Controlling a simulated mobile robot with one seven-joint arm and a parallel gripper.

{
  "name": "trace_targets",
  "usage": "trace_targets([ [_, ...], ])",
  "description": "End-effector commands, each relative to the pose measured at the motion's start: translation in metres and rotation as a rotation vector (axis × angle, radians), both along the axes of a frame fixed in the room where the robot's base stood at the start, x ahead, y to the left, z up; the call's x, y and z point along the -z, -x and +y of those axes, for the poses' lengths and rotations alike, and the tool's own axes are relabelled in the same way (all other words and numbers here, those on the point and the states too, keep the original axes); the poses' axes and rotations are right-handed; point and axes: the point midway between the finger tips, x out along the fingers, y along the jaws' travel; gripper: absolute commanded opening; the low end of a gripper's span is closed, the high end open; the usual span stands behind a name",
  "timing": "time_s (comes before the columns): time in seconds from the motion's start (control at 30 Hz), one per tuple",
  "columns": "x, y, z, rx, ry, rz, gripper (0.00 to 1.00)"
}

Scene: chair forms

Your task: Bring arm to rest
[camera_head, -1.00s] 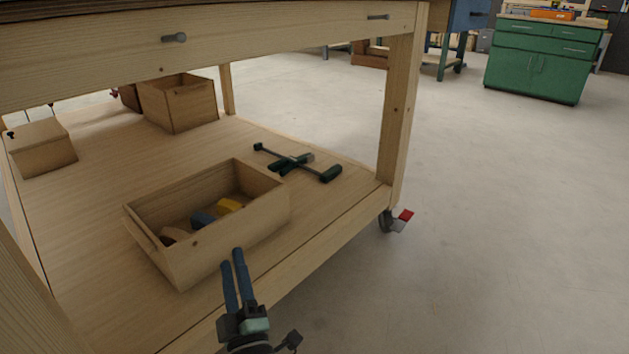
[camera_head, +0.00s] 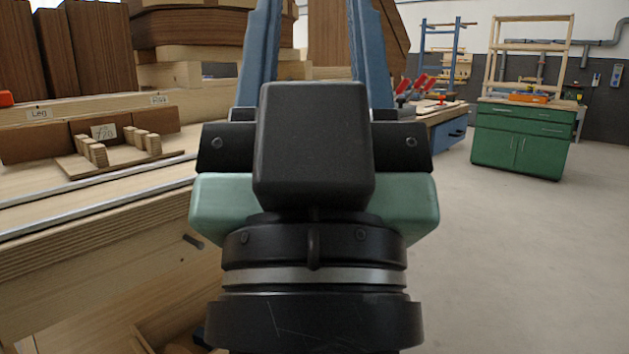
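My gripper (camera_head: 316,40) is raised and fills the middle of the head view, close to the camera. It has a black and pale green body and two blue fingers pointing up. The fingers stand wide apart, with nothing seen held between them. Their tips run out of the top of the picture. My gripper hides part of the workbench and whatever is directly behind it.
A wooden workbench (camera_head: 60,245) stands at the left, with dark boards (camera_head: 95,50) and a small slotted wooden holder (camera_head: 120,150) on it. A green cabinet (camera_head: 515,140) is at the back right. The floor (camera_head: 520,260) at the right is clear.

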Motion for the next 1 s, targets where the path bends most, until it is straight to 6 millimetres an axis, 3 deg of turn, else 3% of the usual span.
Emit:
trace_targets([
  [0.03, -0.027, 0.006, -0.001, -0.009, -0.007, -0.006, 0.45],
  [0.27, -0.086, 0.003, 0.0, -0.005, -0.003, -0.002, 0.45],
  [1.0, -0.318, 0.002, 0.001, -0.004, -0.001, -0.002, 0.45],
])
